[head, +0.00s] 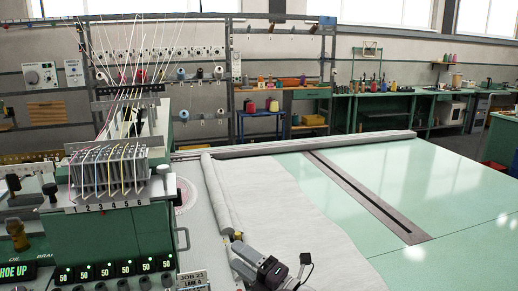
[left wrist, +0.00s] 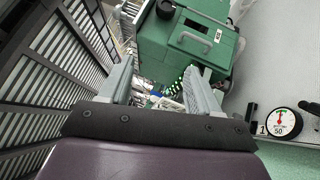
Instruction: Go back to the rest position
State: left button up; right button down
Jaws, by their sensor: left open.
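The green tufting machine (head: 112,240) stands at the left with numbered yarn guides. Grey fabric (head: 275,205) covers part of the pale green table (head: 375,165), which has a dark slot (head: 365,195). A dial gauge (left wrist: 283,122) sits right in the wrist view. Slatted panels (left wrist: 45,65) stand left.

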pick_arm(q)
jog(key=w+d+f+m+t+h, duration=0.4)
jog(key=w+d+f+m+h, duration=0.25)
jog(key=m+h, duration=0.45)
jog(key=s+d+f+m+g+h, duration=0.1)
jog(key=s+f+m+g+h, duration=0.1)
jog(key=f+m+h, duration=0.3)
jog(key=s+d+f+m+g+h, duration=0.1)
jog(key=s+f+m+g+h, duration=0.15)
jog(key=m, duration=0.45)
jog(key=s+a+f+m+g+p, duration=0.1)
jog(key=s+a+f+m+g, duration=0.1)
jog(key=s+a+m+g, duration=0.3)
jog(key=s+a+f+m+g, duration=0.1)
jog(key=s+a+m+g, duration=0.15)
jog(key=s, duration=0.55)
jog(key=s+a+r+g+y, duration=0.1)
jog(key=s+a+r, duration=0.1)
jog(key=s+a, duration=0.4)
jog(key=s+a+r+g+y, duration=0.1)
jog(key=s+a+r, duration=0.1)
jog(key=s+a, duration=0.4)
jog(key=shift+s+a+r+g+p, duration=0.15)
jog(key=shift+a+r+g+p, duration=0.25)
jog(key=shift+a, duration=1.55)
pick_arm(e)
jog(key=shift+w+r, duration=0.4)
jog(key=shift+r, duration=0.4)
